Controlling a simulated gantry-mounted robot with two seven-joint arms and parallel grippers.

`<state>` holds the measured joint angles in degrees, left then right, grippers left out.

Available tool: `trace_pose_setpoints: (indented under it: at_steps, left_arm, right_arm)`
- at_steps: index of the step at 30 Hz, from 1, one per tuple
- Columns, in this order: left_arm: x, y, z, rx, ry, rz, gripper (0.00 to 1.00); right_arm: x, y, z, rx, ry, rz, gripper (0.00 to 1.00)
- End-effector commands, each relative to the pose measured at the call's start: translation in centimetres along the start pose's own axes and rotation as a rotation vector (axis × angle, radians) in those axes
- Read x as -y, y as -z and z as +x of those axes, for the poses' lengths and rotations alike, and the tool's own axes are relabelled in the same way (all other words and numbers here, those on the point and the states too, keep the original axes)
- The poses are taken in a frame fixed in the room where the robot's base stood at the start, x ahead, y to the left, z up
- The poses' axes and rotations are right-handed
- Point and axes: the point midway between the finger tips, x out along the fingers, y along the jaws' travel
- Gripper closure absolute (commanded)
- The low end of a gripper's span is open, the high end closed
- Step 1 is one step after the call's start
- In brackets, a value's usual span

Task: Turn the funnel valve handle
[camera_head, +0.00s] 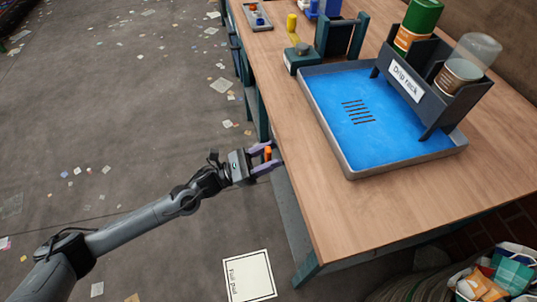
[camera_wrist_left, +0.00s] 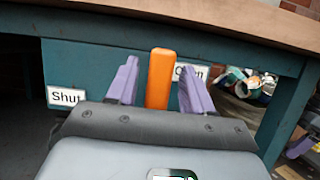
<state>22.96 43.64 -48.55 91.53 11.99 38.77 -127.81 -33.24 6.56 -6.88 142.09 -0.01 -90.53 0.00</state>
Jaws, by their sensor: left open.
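The orange valve handle (camera_head: 267,153) is at the left edge of the workbench, at the fingers of my left gripper (camera_head: 272,160). In the left wrist view the orange handle (camera_wrist_left: 160,78) stands upright between the two purple fingers of the left gripper (camera_wrist_left: 155,85), with a gap on each side. The left gripper is open. Behind the handle, a "Shut" label (camera_wrist_left: 66,97) is on the left of the teal bench front and a partly hidden "Open" label (camera_wrist_left: 192,72) is on the right. No funnel is recognisable.
The wooden bench top (camera_head: 290,165) overhangs the handle. A blue tray (camera_head: 350,172) and a "Drip rack" (camera_head: 404,82) holding containers stand on it. A "Full pail" floor mark (camera_head: 250,277) lies in front. Litter dots the floor; filled bags (camera_head: 500,275) sit at lower right.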

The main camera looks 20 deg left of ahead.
Motion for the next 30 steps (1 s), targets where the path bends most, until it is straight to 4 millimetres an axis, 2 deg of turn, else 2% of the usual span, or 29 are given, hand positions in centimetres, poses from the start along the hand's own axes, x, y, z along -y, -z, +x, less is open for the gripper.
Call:
trace_pose_setpoints:
  at_steps: [5, 19, 24, 30]
  left_arm:
    - [0.0, -0.1, -1.4, -0.003, -0.002, -0.002, 0.49]
    - [0.0, -0.1, -9.0, -0.003, -0.002, -0.001, 0.49]
    - [0.0, 0.0, -10.3, -0.002, -0.001, 0.001, 0.49]
    - [0.0, 0.0, -10.7, 0.000, 0.001, 0.001, 0.49]
  right_arm:
    - [0.0, 0.2, -0.6, 0.000, 0.000, 0.000, 0.00]
    - [-0.3, 0.8, -2.5, 0.001, -0.007, -0.009, 0.00]
    - [-0.3, 0.8, -2.8, 0.001, -0.007, -0.009, 0.00]
    - [-0.2, 0.8, -2.8, 0.001, -0.005, -0.007, 0.00]
